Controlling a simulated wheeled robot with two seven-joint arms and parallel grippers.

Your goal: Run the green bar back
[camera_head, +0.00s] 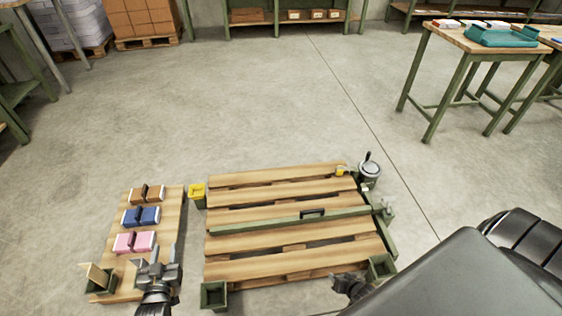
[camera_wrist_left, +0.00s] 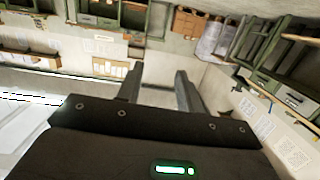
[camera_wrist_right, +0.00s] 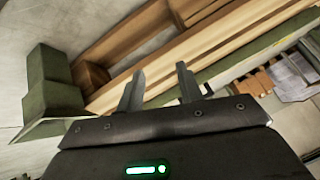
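The green bar (camera_head: 275,223) lies across the wooden pallet (camera_head: 290,264), from its left edge to the green fittings on its right side. A black handle (camera_head: 312,213) stands on the bar right of its middle. My right gripper (camera_head: 346,279) is low at the pallet's front right, nearer me than the bar and apart from it. In the right wrist view its fingers (camera_wrist_right: 160,82) are apart and empty, with a green strip (camera_wrist_right: 240,66) beyond them. My left gripper (camera_head: 157,254) is over the board at the left. Its fingers (camera_wrist_left: 158,82) are apart and empty.
The board (camera_head: 166,221) holds brown (camera_head: 148,193), blue (camera_head: 142,216) and pink (camera_head: 135,242) bundles. Green corner pieces stand at the front left (camera_head: 214,294) and front right (camera_head: 381,267). A yellow box (camera_head: 198,196) and grey pot (camera_head: 370,172) flank the pallet. The floor beyond is clear.

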